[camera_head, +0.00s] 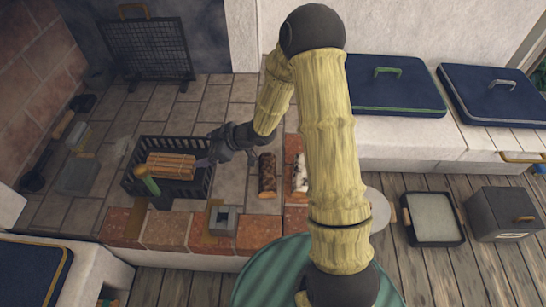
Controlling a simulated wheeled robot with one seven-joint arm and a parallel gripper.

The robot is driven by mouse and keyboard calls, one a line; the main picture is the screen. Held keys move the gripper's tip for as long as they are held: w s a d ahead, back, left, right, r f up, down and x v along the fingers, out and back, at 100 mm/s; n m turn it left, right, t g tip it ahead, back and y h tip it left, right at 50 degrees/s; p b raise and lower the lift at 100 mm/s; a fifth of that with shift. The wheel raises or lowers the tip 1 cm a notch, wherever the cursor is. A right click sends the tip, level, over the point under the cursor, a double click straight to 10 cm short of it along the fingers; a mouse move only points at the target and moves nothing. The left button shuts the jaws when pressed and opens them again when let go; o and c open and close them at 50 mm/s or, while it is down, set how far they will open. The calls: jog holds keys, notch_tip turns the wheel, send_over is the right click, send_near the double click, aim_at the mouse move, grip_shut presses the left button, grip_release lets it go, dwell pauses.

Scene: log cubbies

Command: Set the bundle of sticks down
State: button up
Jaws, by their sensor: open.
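The bundle of sticks (171,165) lies across the dark slatted basket (206,184) on the tiled hearth. It is light brown, and its right end is close to my gripper (203,160). My gripper reaches in from the right, and its jaws are open. The fingertips are small here, and I cannot tell whether they still touch the bundle.
A brown log (267,175) and a pale birch log (300,174) lie right of the basket. A small grey square block (223,220) sits on the brick edge. A black mesh screen (148,50) stands behind. A tray (433,219) and dark box (505,214) stand on the floor.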

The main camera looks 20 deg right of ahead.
jog(key=s+d+r+m+h, duration=0.3)
jog(key=d+h, duration=0.1)
jog(key=d, duration=0.3)
jog(key=s+d+r+m+h, duration=0.2)
jog(key=d+r+m+h, duration=0.2)
jog(key=d, duration=0.3)
jog(key=s+d+r+m+g, duration=0.1)
jog(key=s+r+m, duration=0.1)
jog(key=s, duration=0.5)
jog(key=s+d+r+m+g+h, duration=0.1)
jog(key=s+d+r+m, duration=0.1)
jog(key=s, duration=0.5)
jog(key=shift+d+m+g+h, duration=0.15)
jog(key=shift+m+g+h, duration=0.2)
jog(key=shift+m, duration=0.45)
